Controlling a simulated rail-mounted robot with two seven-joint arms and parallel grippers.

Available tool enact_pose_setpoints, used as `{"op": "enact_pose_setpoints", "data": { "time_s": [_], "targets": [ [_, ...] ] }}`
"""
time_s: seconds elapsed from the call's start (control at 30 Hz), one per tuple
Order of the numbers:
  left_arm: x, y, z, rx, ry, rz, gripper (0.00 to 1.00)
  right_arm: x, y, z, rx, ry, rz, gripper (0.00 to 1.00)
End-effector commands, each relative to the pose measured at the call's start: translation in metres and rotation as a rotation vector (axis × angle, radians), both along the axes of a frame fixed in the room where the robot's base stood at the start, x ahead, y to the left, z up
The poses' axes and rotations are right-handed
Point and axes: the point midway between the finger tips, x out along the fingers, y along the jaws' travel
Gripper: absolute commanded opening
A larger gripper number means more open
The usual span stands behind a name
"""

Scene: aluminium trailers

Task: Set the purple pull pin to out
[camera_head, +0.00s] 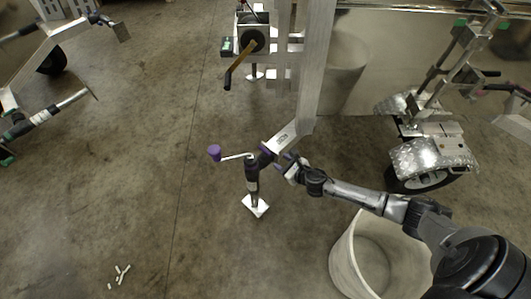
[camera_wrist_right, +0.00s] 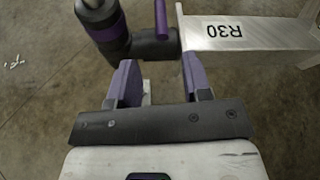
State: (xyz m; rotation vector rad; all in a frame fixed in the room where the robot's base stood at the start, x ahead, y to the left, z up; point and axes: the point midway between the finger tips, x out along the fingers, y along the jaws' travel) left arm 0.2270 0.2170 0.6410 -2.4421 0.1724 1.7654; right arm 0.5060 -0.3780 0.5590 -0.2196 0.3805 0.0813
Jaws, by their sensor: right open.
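The purple pull pin (camera_wrist_right: 161,18) shows in the right wrist view as a short purple bar between the dark jack tube (camera_wrist_right: 105,22) and the silver trailer beam marked R30 (camera_wrist_right: 225,30). In the head view a small purple spot (camera_head: 267,152) shows at that joint, beside the jack (camera_head: 252,180) with its purple crank knob (camera_head: 214,153). My right gripper (camera_head: 284,160) is close to the joint on its right side. In the right wrist view its two purple fingers (camera_wrist_right: 160,75) are apart, with the pin just beyond them, roughly centred. Nothing is between the fingers. My left gripper is out of view.
A pale round bin (camera_head: 345,255) stands below my right arm. A silver upright (camera_head: 318,65) rises behind the joint. Another trailer with a wheel (camera_head: 425,180) stands at the right, one more at upper left (camera_head: 70,25). White sticks (camera_head: 120,274) lie on open floor.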

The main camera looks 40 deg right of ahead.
Motion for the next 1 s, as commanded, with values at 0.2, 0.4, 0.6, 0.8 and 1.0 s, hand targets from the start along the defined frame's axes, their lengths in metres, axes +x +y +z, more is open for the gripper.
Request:
{"op": "enact_pose_setpoints", "data": {
  "time_s": [0.2,0.4,0.6,0.8,1.0],
  "targets": [
    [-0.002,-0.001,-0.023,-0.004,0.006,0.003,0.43,0.041,0.001,-0.02,0.003,-0.003,-0.004,0.45],
    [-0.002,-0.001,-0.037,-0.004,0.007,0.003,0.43,0.071,0.003,-0.032,0.002,-0.001,-0.003,0.45],
    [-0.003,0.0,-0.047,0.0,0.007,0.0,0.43,0.091,0.004,-0.039,0.003,-0.001,-0.002,0.45],
    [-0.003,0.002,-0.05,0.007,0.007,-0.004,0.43,0.099,0.004,-0.041,0.002,0.0,-0.002,0.45],
    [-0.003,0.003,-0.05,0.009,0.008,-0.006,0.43,0.1,0.004,-0.041,0.002,0.0,-0.002,0.45]
  ]
}}
